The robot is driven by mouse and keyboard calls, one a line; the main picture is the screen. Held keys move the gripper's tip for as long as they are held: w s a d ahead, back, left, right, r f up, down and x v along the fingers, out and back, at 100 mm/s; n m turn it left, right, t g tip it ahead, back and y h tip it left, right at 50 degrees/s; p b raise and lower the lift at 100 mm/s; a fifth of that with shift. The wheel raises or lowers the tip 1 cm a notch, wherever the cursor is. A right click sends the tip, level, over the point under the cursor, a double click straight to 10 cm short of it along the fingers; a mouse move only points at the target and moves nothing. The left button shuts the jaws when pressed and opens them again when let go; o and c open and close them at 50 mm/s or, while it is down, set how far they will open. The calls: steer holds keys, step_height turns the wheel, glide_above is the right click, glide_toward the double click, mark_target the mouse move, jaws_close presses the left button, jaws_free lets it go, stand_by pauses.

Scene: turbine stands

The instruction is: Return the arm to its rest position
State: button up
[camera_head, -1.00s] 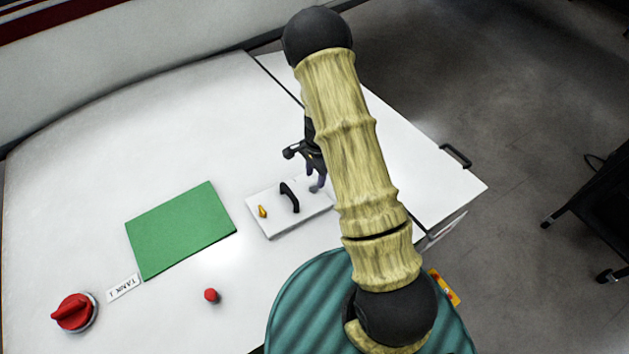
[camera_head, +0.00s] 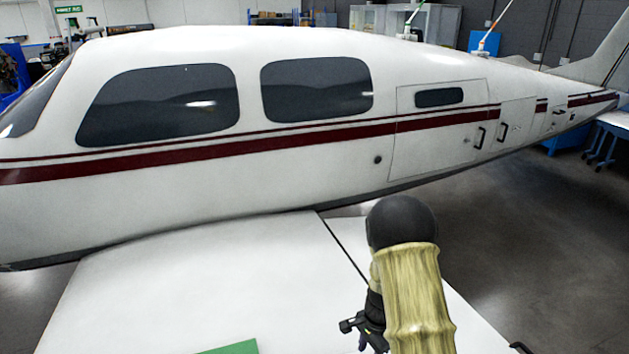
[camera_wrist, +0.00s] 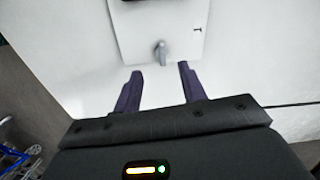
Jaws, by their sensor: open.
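My arm shows in the head view at the lower right, with a black elbow joint and a tan, ribbed sleeve. My gripper (camera_head: 363,330) hangs to the left of the sleeve, over the white wing; its lower part is cut off or hidden. In the wrist view my gripper (camera_wrist: 160,72) has its two dark purple fingers well apart, with nothing between them. Beyond the fingertips lies a white plate (camera_wrist: 183,38) with a small grey peg or latch (camera_wrist: 160,52) near its edge. The fingers are apart from the plate.
The white wing (camera_head: 200,280) fills the lower left, with a green mat (camera_head: 238,348) at the bottom edge. The white aircraft fuselage (camera_head: 250,160) with a maroon stripe stands behind it. Grey floor (camera_head: 550,250) is open at the right.

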steer(key=s+r+n+t+h+b, duration=0.1)
steer(key=s+r+n+t+b, duration=0.2)
steer(key=s+r+n, duration=0.9)
steer(key=s+r+b, duration=0.1)
steer(key=s+b, duration=0.1)
steer(key=b, duration=0.1)
steer(key=shift+r+n+t+b, duration=0.3)
steer(key=shift+r+b, duration=0.05)
